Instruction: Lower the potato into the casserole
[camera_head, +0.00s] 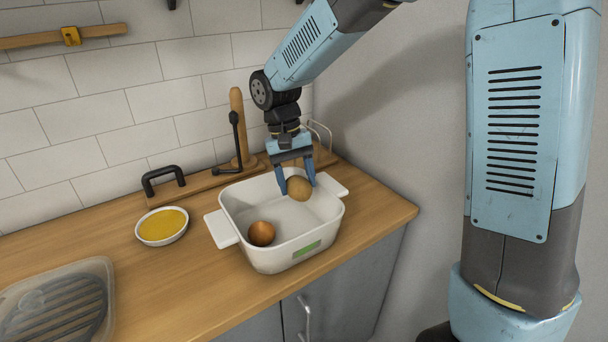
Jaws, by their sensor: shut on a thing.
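A white casserole (281,258) with two side handles stands on the wooden counter, a green label on its front. My gripper (297,183) points down over the right back part of the casserole. It is shut on a light brown potato (299,189), with a blue finger on each side. The potato is over the casserole's opening; whether it touches the inside cannot be told from this view. A darker orange-brown round item (261,233) lies inside the casserole at the front left.
A white bowl with yellow contents (162,226) stands left of the casserole. A wooden board with a black handle (202,182) and a wooden post (238,125) are behind. A clear-lidded container (62,305) sits at front left. Walls close off the back and right.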

